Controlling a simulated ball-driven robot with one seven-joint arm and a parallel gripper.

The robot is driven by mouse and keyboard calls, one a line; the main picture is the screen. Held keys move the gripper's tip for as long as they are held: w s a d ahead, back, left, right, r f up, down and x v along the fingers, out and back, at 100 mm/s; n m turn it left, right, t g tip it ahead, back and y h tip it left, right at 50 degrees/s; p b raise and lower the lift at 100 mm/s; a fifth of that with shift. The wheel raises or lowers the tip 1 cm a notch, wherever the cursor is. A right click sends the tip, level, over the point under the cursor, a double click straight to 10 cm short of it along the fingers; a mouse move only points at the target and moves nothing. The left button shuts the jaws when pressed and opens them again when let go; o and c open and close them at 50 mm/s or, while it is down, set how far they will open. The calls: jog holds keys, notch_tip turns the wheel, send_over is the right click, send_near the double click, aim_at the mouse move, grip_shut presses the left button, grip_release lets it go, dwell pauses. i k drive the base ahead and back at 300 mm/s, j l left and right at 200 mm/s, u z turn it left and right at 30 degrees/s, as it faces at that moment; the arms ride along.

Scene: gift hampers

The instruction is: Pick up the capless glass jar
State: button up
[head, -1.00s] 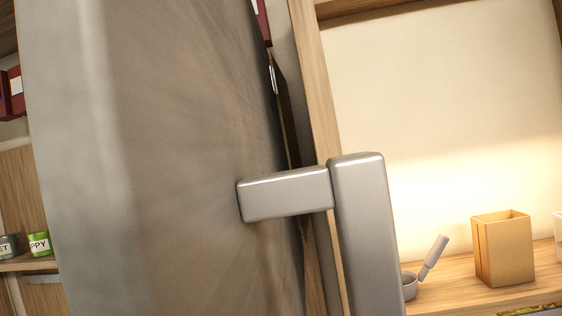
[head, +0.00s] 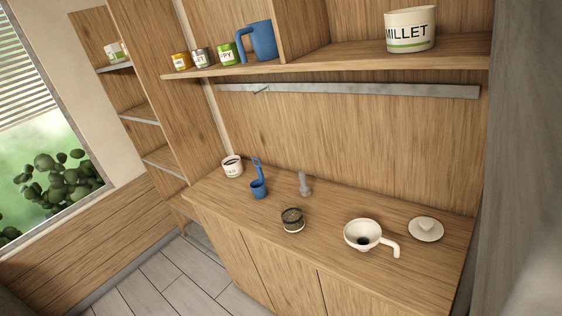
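A small glass jar (head: 292,220) with dark contents stands on the wooden counter (head: 330,228), near its front edge. Its top looks dark, and I cannot tell for sure at this size whether it has a cap. My gripper does not show in the head view, so its opening and contents are unseen.
A white cup with a handle (head: 363,234) and a white lid-like piece (head: 426,229) lie right of the jar. A grey peg (head: 304,184), blue scoop (head: 258,186) and white pot (head: 232,166) stand behind and left. A shelf (head: 360,62) overhangs the counter.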

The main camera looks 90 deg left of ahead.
aim_at(292, 215)
jog(key=l+u, duration=0.3)
jog(key=u, duration=0.15)
jog(key=k+l+u, duration=0.1)
jog(key=l+u, duration=0.45)
jog(key=u, duration=0.3)
jog(key=i+j+u, duration=0.2)
jog(key=j+u, duration=0.25)
jog(key=i+j+u, duration=0.25)
jog(key=u, duration=0.2)
